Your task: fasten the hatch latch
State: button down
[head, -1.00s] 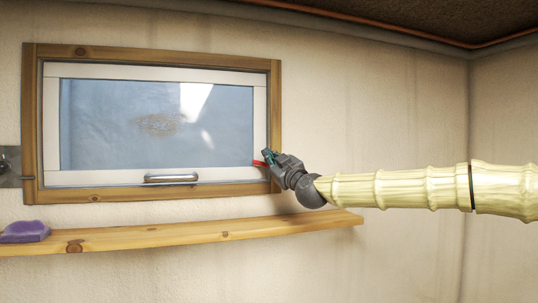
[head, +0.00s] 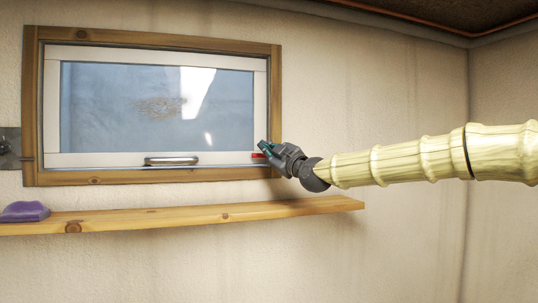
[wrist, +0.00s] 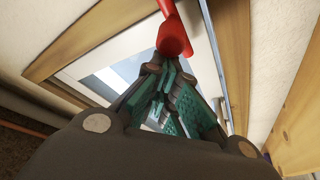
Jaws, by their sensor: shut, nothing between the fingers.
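The hatch (head: 100,160) is a white-framed pane in a wooden frame (head: 60,179) on the wall. It looks seated in the frame, with a metal handle (head: 171,161) on its bottom rail. The red latch lever (head: 258,155) is at the hatch's lower right corner and looks about level in the head view. My gripper (head: 264,148) is at that corner, just right of the lever. In the wrist view the red lever (wrist: 174,38) is just beyond my shut, empty fingertips (wrist: 158,72). I cannot tell whether they touch. The lever's pivot is not clear.
A wooden shelf (head: 180,216) runs along the wall below the hatch, with a purple object (head: 25,211) at its left end. A grey metal plate (head: 9,148) is left of the frame. The wall right of the hatch is bare.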

dwell(0.6)
jog(key=s+d+b, duration=0.2)
jog(key=s+b, duration=0.2)
jog(key=s, duration=0.5)
jog(key=shift+d, duration=0.35)
